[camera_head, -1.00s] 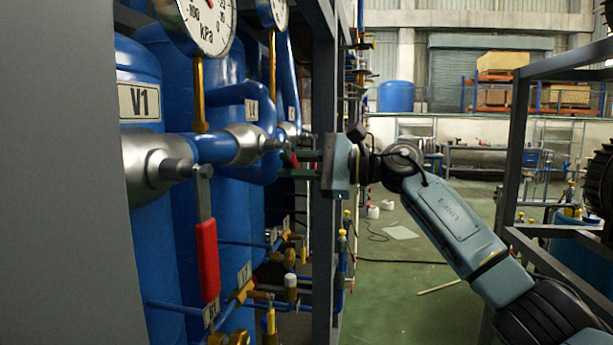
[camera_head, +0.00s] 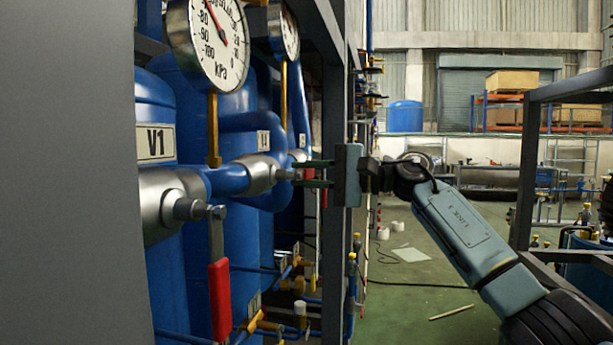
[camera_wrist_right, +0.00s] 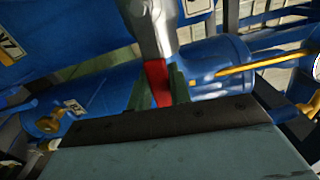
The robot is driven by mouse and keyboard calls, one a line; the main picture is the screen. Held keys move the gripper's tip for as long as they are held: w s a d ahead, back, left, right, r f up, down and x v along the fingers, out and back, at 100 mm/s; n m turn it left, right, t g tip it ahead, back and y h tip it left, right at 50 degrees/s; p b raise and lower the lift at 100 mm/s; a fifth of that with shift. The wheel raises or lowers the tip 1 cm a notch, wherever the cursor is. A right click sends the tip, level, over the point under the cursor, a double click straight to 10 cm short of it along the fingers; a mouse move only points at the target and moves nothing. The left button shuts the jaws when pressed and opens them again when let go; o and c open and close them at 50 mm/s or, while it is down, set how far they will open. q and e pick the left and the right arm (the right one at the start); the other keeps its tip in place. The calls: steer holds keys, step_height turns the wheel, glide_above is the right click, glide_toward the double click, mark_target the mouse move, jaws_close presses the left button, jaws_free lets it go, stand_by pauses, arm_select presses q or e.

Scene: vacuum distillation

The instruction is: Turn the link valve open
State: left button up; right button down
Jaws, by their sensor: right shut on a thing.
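A silver-grey valve body (camera_head: 258,173) sits on the blue pipe behind the large gauge; I take it to be the link valve. My right gripper (camera_head: 312,173) reaches in from the right, level with it. In the right wrist view, a red handle (camera_wrist_right: 156,76) runs from a grey metal valve body (camera_wrist_right: 150,22) down between the dark green fingers of the right gripper (camera_wrist_right: 159,95), which are shut on it. In the head view the fingers hide most of this handle. My left gripper is not in view.
Nearer stands tank V1 (camera_head: 152,105) with its own valve (camera_head: 170,204), whose red handle (camera_head: 219,298) hangs straight down. A pressure gauge (camera_head: 212,42) stands above the pipe. A dark frame post (camera_head: 333,255) rises beside my right gripper. Open floor lies to the right.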

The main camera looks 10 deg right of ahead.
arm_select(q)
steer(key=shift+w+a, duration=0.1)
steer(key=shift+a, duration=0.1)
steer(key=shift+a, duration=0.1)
arm_select(e)
steer(key=c, duration=1.3)
jaws_free()
steer(key=shift+d, duration=0.1)
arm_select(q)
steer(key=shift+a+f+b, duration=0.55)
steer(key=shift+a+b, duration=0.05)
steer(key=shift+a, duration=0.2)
arm_select(e)
steer(key=v, duration=1.3)
steer(key=shift+s+d, duration=0.1)
steer(key=shift+s, duration=0.05)
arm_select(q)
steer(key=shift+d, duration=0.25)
arm_select(e)
steer(key=shift+f, duration=0.1)
